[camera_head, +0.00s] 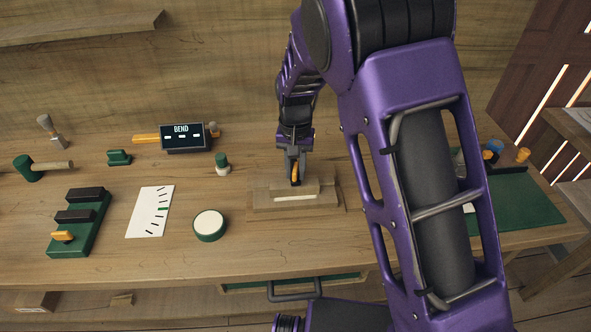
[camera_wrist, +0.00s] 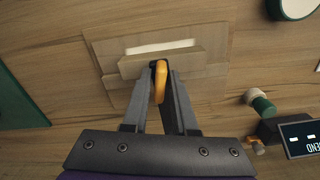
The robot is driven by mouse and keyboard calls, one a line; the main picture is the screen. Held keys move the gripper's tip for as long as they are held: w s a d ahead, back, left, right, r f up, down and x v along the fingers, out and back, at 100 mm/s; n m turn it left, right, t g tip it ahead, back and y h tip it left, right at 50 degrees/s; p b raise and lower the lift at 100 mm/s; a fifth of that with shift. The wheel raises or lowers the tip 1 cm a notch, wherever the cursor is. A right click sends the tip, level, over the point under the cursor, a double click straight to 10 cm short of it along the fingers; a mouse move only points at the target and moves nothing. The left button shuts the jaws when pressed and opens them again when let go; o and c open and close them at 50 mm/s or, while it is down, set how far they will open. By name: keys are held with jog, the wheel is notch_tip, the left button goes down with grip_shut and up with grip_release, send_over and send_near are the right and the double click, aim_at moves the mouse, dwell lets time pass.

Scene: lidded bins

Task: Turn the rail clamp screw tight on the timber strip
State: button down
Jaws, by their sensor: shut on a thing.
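My gripper (camera_head: 294,178) points down at the timber strip and is shut on an orange screw handle (camera_head: 295,173). In the wrist view the gripper's dark fingers (camera_wrist: 160,72) close around the orange handle (camera_wrist: 160,84), which stands edge-on between them. The timber strip (camera_wrist: 178,62) lies on a wooden block (camera_wrist: 118,92) with a pale strip along one side. The strip also shows in the head view (camera_head: 318,189). The clamp's body and the screw's thread are hidden by my fingers and the handle.
A round green-rimmed white disc (camera_head: 209,224) and a marked white card (camera_head: 150,211) lie left of the block. A green mat (camera_head: 520,205) is at the right. Bare table lies in front of the block.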

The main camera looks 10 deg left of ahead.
jog(key=shift+m, duration=0.5)
jog(key=shift+r+m+p, duration=0.15)
jog(key=shift+m+p, duration=0.45)
jog(key=shift+m, duration=1.4)
jog(key=m, duration=0.4)
jog(key=c, duration=1)
grip_release()
jog(key=shift+o, duration=0.2)
